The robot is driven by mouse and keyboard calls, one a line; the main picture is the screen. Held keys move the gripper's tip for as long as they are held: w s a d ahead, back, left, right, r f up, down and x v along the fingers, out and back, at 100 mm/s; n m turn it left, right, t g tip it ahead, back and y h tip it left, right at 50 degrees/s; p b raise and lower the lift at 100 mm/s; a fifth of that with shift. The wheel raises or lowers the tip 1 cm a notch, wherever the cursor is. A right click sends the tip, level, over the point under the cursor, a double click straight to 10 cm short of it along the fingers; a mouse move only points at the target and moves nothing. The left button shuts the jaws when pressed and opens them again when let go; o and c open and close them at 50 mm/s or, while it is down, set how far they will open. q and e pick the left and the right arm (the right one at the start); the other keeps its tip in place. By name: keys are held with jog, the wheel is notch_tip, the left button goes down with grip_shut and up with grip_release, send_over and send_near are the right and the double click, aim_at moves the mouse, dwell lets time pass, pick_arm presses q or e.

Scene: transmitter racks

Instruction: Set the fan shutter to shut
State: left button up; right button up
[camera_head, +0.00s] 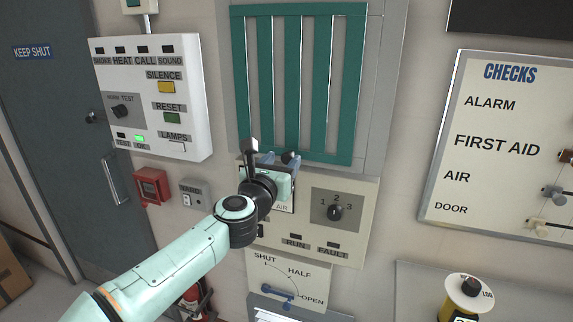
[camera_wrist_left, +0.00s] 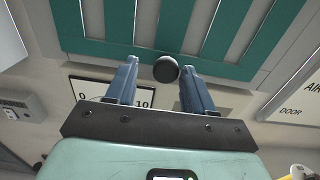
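The shutter plate (camera_head: 262,276), marked SHUT, HALF and OPEN along an arc, is low on the wall in the head view. Its blue lever (camera_head: 278,292) points right and slightly down, toward OPEN. My left gripper (camera_head: 282,160) is above this plate, in front of the fan panel, and is not on the lever. In the left wrist view its two blue fingers (camera_wrist_left: 160,85) are wide apart. A black ball-shaped knob (camera_wrist_left: 166,69) shows between them, apparently untouched. Above it are green slats (camera_head: 300,85) with gaps between them. My right gripper is not in view.
A white alarm box (camera_head: 190,120) is at left, a CHECKS board (camera_head: 500,150) at right.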

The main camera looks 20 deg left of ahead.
pick_arm(q)
jog(key=shift+s+d, duration=0.1)
jog(key=shift+s, duration=0.3)
jog(key=s+b, duration=0.1)
jog(key=s, duration=1.1)
jog(key=shift+s+a, duration=0.3)
jog(key=shift+s, duration=0.05)
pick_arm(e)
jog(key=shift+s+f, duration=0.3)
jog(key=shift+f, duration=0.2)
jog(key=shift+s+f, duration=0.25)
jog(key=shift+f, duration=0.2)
